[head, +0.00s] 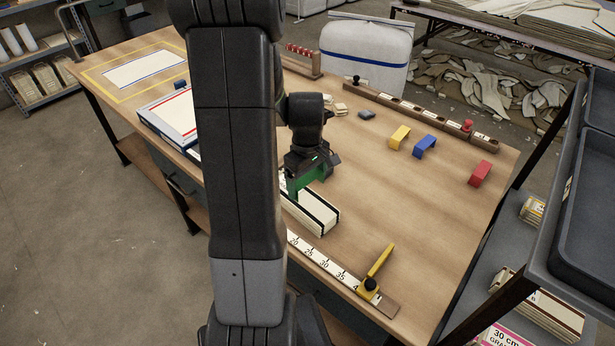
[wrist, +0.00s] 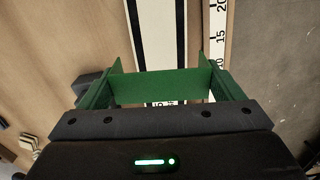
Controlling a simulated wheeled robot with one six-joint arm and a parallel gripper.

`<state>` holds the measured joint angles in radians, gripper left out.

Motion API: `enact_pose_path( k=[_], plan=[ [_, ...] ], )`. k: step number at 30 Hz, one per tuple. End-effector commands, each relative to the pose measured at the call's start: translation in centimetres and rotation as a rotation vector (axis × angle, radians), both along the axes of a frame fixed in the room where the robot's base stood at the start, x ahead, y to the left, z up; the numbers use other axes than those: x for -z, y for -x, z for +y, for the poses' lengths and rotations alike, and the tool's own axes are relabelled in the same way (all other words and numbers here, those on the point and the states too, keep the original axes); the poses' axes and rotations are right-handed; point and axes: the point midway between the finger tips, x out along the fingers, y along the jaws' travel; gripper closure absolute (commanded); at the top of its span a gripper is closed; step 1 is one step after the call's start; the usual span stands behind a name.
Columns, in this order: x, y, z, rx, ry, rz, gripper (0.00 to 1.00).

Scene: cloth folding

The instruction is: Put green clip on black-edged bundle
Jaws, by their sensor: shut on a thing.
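My gripper (head: 307,165) is shut on the green clip (head: 312,179), a bracket with two legs. In the wrist view the clip (wrist: 160,87) lies crosswise between the jaws of my gripper (wrist: 160,100). The black-edged bundle (head: 317,211) is a long cream block with dark edge stripes, lying on the table below and in front of the clip. In the wrist view the bundle (wrist: 165,35) runs between the clip's two legs. I cannot tell whether the clip touches the bundle or hovers just above it. My arm hides the bundle's far part in the head view.
A ruler (head: 325,264) with a yellow stop (head: 378,268) lies along the table's near edge. Yellow (head: 399,136), blue (head: 424,146) and red (head: 480,173) clips stand apart on the right. A wooden rail (head: 420,112) runs behind them. The table's right front is clear.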

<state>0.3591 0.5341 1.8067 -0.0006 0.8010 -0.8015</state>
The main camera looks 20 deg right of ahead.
Motion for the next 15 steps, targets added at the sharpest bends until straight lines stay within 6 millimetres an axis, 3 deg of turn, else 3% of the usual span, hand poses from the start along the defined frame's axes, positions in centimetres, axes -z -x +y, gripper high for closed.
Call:
enact_pose_path(
  k=[15],
  plan=[
    [3.9,0.0,0.0,0.000,0.000,0.000,0.20]
  ],
)
